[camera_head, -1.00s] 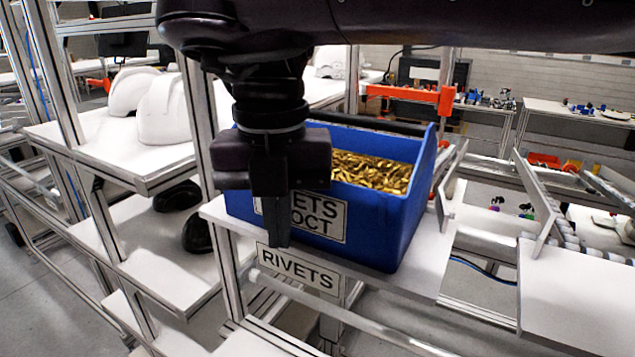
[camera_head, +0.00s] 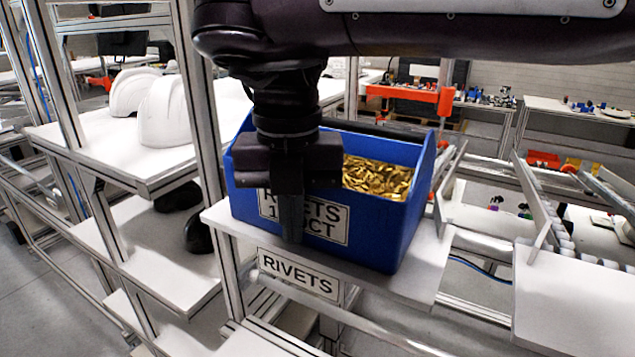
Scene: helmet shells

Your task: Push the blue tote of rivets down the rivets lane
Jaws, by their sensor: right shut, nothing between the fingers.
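The blue tote (camera_head: 385,235) holds many gold rivets (camera_head: 377,178) and has a white label on its front that partly reads RIVETS. It stands upright on a white shelf (camera_head: 425,262) whose edge carries a RIVETS sign (camera_head: 298,272). My right gripper (camera_head: 291,240) points down, shut and empty, in front of the tote's label on its left half. It hides part of the label and the tote's rim; I cannot tell whether it touches the front wall. My left gripper is out of view.
White helmet shells (camera_head: 165,112) stand on a shelf to the left, with dark shells (camera_head: 198,234) below. A metal post (camera_head: 203,130) rises just left of the tote. Angled guides and a roller lane (camera_head: 560,235) lie to the right. An orange bar (camera_head: 405,93) is behind.

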